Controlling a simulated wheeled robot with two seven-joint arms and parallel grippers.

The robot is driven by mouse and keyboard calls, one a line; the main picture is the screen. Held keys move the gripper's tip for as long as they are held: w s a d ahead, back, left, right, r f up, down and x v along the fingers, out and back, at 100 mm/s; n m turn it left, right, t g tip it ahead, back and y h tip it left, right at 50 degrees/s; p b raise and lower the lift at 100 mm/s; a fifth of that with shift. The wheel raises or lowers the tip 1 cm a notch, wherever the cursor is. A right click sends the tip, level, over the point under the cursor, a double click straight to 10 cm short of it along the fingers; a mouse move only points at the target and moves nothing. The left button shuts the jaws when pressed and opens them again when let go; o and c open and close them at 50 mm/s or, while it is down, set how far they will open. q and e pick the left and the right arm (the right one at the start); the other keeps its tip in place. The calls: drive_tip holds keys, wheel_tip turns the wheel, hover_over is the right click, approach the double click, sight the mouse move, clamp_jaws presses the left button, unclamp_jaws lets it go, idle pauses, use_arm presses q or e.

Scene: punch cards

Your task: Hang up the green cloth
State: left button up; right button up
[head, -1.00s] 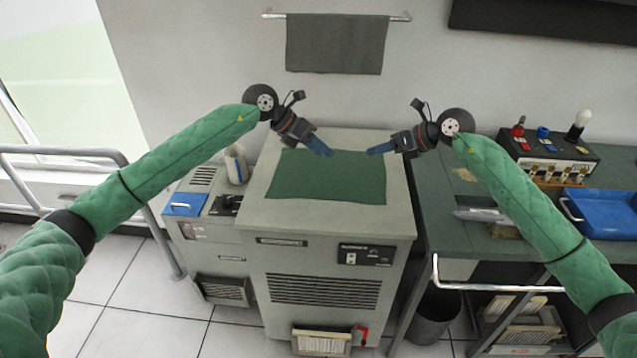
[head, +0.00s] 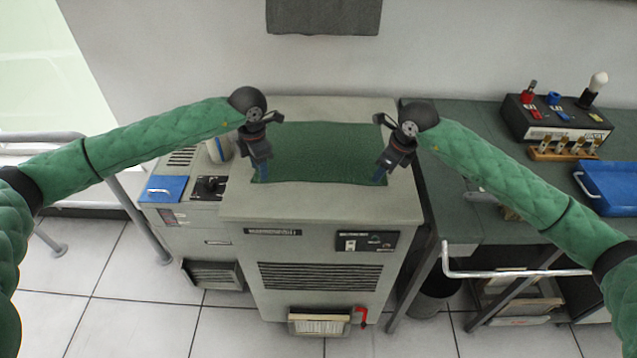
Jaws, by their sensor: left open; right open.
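The green cloth (head: 318,152) lies flat on top of the grey machine (head: 320,212). My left gripper (head: 261,173) is open and points down at the cloth's near left corner. My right gripper (head: 380,175) is open and points down at the cloth's near right corner. Both gripper tips overlap the cloth's edge in the picture; I cannot tell whether they touch it. A grey cloth (head: 323,16) hangs on the wall above the machine, its top cut off by the frame.
A green-topped bench (head: 480,225) stands at the right with a dark control box (head: 556,120) and a blue tray (head: 608,186). A lower cabinet with a blue lid (head: 164,189) is at the left. A metal rail (head: 515,273) runs along the bench front.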

use_arm(q)
drive_tip(key=shift+s+f, duration=0.1)
drive_tip(key=shift+f, duration=0.7)
use_arm(e)
drive_tip(key=shift+s+f, duration=0.1)
drive_tip(key=shift+f, duration=0.75)
use_arm(q)
drive_tip(key=shift+f, duration=0.15)
use_arm(e)
drive_tip(key=shift+f, duration=0.2)
use_arm(q)
clamp_jaws()
use_arm(e)
drive_tip(key=shift+d, duration=0.1)
clamp_jaws()
drive_tip(key=shift+r, duration=0.1)
